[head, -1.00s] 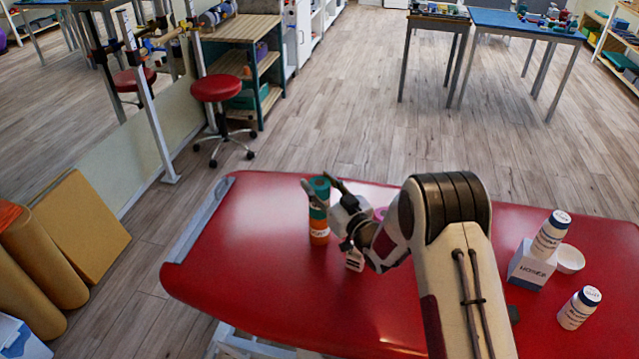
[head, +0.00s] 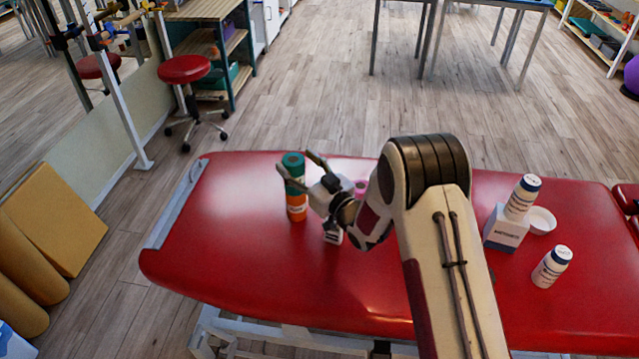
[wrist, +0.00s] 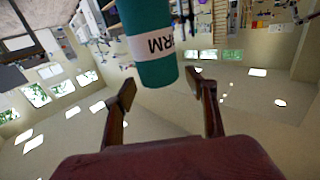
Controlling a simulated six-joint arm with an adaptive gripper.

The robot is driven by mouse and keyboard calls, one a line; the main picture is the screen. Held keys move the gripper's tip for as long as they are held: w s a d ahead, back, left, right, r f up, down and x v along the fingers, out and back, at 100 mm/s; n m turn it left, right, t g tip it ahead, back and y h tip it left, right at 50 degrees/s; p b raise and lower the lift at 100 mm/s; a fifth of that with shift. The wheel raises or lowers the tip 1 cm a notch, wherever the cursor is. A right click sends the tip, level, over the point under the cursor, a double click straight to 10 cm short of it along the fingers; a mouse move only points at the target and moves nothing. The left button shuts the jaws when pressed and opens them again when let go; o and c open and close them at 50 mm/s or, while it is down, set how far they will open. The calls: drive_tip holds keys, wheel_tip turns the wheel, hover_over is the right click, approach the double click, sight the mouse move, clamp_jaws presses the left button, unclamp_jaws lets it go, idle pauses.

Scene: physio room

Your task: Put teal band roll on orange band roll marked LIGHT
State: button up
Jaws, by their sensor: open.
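The teal band roll (head: 292,160) stands upright on top of the orange band roll (head: 297,200), near the far left part of the red treatment table. The orange roll has a pale label too small to read here. In the wrist view the teal roll (wrist: 150,60) shows a white label ending in "RM", upside down, just beyond my fingertips. My gripper (head: 299,165) is open at the teal roll's height, its fingers reaching toward it from the right. I cannot tell whether a finger touches it. The join of the two rolls is partly hidden by a finger.
On the red table (head: 230,240), a pink roll (head: 361,187) and a small white-labelled item (head: 333,236) sit close by my wrist, partly hidden. At right are a white-blue box (head: 505,230) with a bottle (head: 522,197) against it, a white bowl (head: 542,220) and another bottle (head: 551,267). The left tabletop is clear.

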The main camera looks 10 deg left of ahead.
drive_tip(key=v, duration=0.9)
drive_tip(key=shift+s+d, duration=0.25)
drive_tip(key=shift+s, duration=0.05)
drive_tip(key=shift+w+r, duration=0.1)
drive_tip(key=shift+r, duration=0.05)
idle(0.6)
drive_tip(key=w+d+r+m+h, duration=0.2)
drive_tip(key=d+r+h, duration=0.4)
drive_tip(key=d+r, duration=0.35)
drive_tip(key=s+d+r+m+g+h, duration=0.1)
drive_tip(key=s+d+r+h, duration=0.15)
drive_tip(key=s+d, duration=0.2)
drive_tip(key=s+d+r+m+h, duration=0.2)
drive_tip(key=s+d+r, duration=0.15)
drive_tip(key=d, duration=0.25)
drive_tip(key=s+d+m+g+h, duration=0.1)
drive_tip(key=s+d+m+g, duration=0.1)
drive_tip(key=s, duration=1.4)
drive_tip(key=s+d+r+m+g+h, duration=0.1)
drive_tip(key=s+d+g, duration=0.3)
drive_tip(key=s, duration=1.1)
drive_tip(key=shift+s+d+r+m, duration=0.3)
drive_tip(key=shift+s+d+m, duration=0.1)
drive_tip(key=shift+d+m, duration=0.1)
